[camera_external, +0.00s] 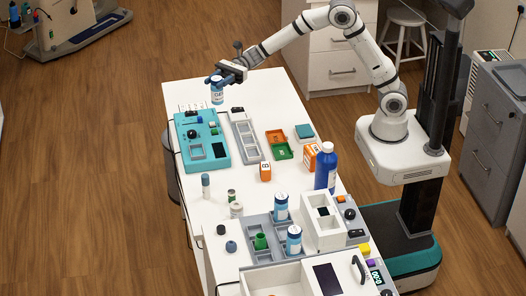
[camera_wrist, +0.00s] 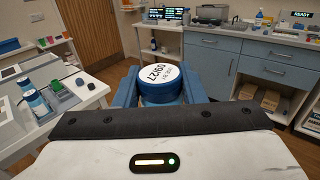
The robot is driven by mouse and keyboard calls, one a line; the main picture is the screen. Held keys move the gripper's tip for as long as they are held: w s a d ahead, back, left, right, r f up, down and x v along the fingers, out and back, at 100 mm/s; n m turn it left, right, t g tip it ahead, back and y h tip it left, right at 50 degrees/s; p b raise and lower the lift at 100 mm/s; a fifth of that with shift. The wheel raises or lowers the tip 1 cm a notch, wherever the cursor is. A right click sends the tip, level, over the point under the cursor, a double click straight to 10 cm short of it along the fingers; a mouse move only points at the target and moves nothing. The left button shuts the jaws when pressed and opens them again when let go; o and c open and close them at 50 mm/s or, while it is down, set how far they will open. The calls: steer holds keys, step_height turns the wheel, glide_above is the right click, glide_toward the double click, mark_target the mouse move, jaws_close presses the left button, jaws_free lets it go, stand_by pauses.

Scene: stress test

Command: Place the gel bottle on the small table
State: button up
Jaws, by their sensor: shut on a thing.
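My gripper (camera_external: 213,80) is shut on a small white-and-blue bottle, the gel bottle (camera_external: 217,93), and holds it upright near the far left end of the long white table. In the wrist view, its round white end with printed digits (camera_wrist: 160,80) shows between my blue fingers. From the external view I cannot tell exactly how high it is above the table. A low grey-and-white stand (camera_external: 104,24) at the upper left, with bottles at its left end, may be the small table; I cannot be sure.
The long white table (camera_external: 262,92) carries a teal device (camera_external: 190,158), a grey tray (camera_external: 247,152), a blue bottle (camera_external: 326,172) and two similar white-and-blue bottles (camera_external: 281,207) in a compartment tray. Wooden floor (camera_external: 90,160) lies open on the left.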

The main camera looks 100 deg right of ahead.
steer(key=w+a+n+g+y, duration=0.1)
steer(key=w+a, duration=0.3)
steer(key=a, duration=0.8)
steer(key=w+a+n+g+y+b, duration=0.15)
steer(key=w+a, duration=0.35)
steer(key=a, duration=0.6)
steer(key=w+a+n+g+y+p, duration=0.15)
steer(key=w+a, duration=0.25)
steer(key=a, duration=0.8)
steer(key=s+a+n+g+y+b, duration=0.1)
steer(key=s+a, duration=0.2)
steer(key=a, duration=1)
steer(key=s+a+g+b, duration=0.1)
steer(key=s+a+g, duration=0.15)
steer(key=a, duration=0.95)
steer(key=shift+n+t, duration=0.3)
steer(key=shift+t, duration=0.05)
steer(key=shift+s+a+f, duration=0.15)
steer(key=shift+f, duration=2.4)
steer(key=shift+s+a+f, duration=0.1)
steer(key=shift+f, duration=2.5)
steer(key=shift+s+a+f, duration=0.15)
steer(key=shift+f, duration=2.4)
steer(key=shift+f, duration=0.2)
steer(key=o, duration=1.1)
steer(key=shift+r, duration=0.1)
